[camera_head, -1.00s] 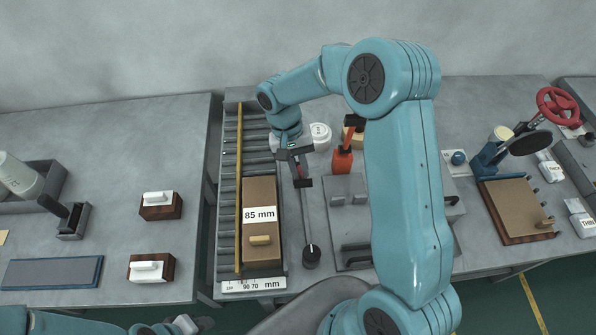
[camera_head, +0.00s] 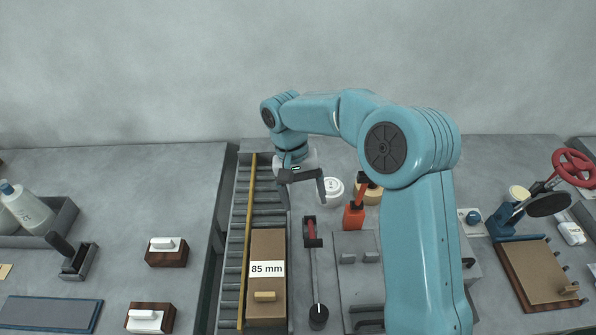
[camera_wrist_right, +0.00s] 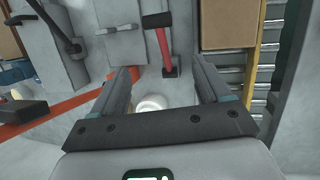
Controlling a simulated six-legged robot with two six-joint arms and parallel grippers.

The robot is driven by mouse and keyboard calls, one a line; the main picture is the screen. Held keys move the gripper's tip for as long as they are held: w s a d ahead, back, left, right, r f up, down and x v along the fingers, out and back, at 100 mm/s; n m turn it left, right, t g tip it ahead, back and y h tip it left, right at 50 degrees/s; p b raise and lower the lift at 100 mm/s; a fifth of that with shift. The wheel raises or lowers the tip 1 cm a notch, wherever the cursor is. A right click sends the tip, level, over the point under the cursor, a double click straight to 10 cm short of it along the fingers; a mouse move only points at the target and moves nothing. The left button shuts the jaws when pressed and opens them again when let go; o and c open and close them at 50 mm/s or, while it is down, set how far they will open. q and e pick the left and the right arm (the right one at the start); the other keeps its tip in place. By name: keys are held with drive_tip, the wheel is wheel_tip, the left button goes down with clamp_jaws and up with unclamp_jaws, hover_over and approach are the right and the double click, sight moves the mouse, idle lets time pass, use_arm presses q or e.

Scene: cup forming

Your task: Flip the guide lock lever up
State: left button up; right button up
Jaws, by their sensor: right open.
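The guide lock lever (camera_head: 311,231), red with a black grip, is just right of the roller conveyor. It appears to lie low, its grip toward the near side. In the right wrist view the lever (camera_wrist_right: 163,48) shows ahead of the jaws, its dark base nearest them. My right gripper (camera_head: 304,204) is open and empty, beyond the lever and apart from it. Its two fingers (camera_wrist_right: 165,80) are spread in the wrist view, with nothing held between them. My left gripper is out of view.
The conveyor carries a brown box (camera_head: 267,293) marked 85 mm beside a yellow guide rail (camera_head: 246,230). A grey rod with a black knob (camera_head: 318,317) runs near the lever. A white lidded cup (camera_head: 333,188) and an orange-red upright device (camera_head: 354,215) stand to the right.

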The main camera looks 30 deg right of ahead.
drive_tip(key=v, duration=0.8)
